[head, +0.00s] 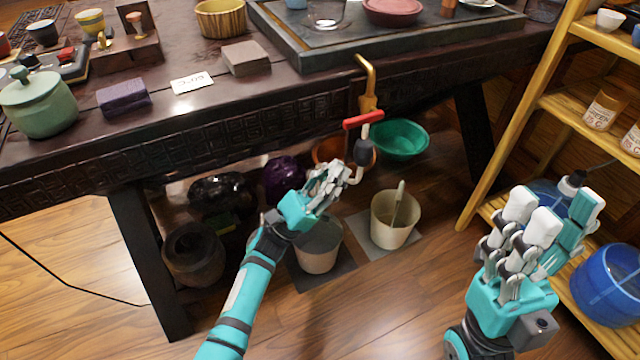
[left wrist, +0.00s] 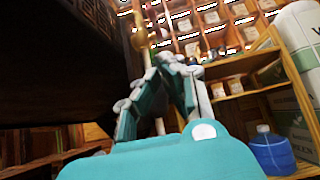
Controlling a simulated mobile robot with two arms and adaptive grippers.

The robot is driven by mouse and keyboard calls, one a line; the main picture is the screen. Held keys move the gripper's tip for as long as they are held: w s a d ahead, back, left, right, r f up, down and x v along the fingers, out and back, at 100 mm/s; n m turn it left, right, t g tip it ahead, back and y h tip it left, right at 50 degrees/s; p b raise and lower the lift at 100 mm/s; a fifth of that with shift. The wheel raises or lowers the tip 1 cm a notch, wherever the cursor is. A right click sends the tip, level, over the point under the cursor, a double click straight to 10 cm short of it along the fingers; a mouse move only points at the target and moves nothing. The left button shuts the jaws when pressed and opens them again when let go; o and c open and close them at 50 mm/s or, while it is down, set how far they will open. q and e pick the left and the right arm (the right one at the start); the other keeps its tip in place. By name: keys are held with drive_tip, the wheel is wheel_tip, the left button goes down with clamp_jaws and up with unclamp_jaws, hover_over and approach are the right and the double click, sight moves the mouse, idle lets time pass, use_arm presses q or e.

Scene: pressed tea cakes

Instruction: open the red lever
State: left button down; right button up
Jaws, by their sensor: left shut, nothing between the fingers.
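The red lever (head: 363,120) is a short bar on a brass tap (head: 368,88) at the table's front edge. It lies crosswise, its right end slightly higher. My left gripper (head: 366,146) is shut and empty, just below the lever; a pale fingertip appears at the lever's right end. I cannot tell whether they touch. In the left wrist view the shut fingers (left wrist: 165,68) point up near the brass tap (left wrist: 140,38); the lever is not clear there. My right gripper (head: 556,212) is open and empty at the lower right, away from the tap.
The dark carved table (head: 240,113) overhangs buckets on the floor, among them a cream bucket (head: 395,218) and a green basin (head: 402,138). A wooden shelf (head: 510,120) stands to the right. A blue container (head: 608,285) is near my right gripper.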

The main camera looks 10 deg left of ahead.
sight(364, 120)
use_arm(q)
drive_tip(key=shift+w+d+r, duration=0.25)
drive_tip(key=shift+d+r, duration=0.1)
drive_tip(key=shift+r, duration=0.75)
drive_tip(key=shift+w+d+r, duration=0.2)
drive_tip(key=shift+d+r, duration=0.15)
drive_tip(key=shift+r, duration=0.7)
drive_tip(key=shift+w+d+r, duration=0.25)
drive_tip(key=shift+d+r, duration=0.1)
drive_tip(key=shift+r, duration=0.75)
